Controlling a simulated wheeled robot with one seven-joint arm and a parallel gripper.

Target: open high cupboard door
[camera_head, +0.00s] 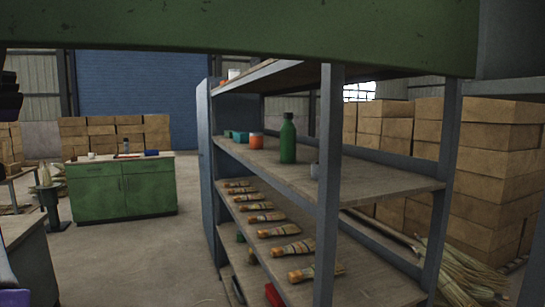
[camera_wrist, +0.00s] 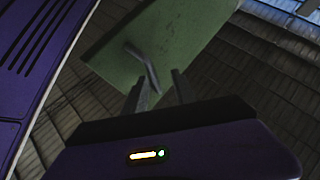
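The green cupboard door (camera_wrist: 185,40) shows in the wrist view as a tilted flat panel with a grey bar handle (camera_wrist: 147,68). My gripper (camera_wrist: 160,85) points up at the panel with its two dark fingers apart. The handle's lower end lies close to the gap between the fingertips, and no grip on it shows. I cannot tell whether the fingers touch it. In the head view a green surface (camera_head: 240,25), probably part of the high cupboard, spans the top edge; no handle shows there. My gripper is not clearly visible in the head view.
A green cabinet (camera_head: 122,190) stands further back at left. Stacked boxes (camera_head: 490,170) are at right. Open floor (camera_head: 150,255) lies between the rack and the left bench.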

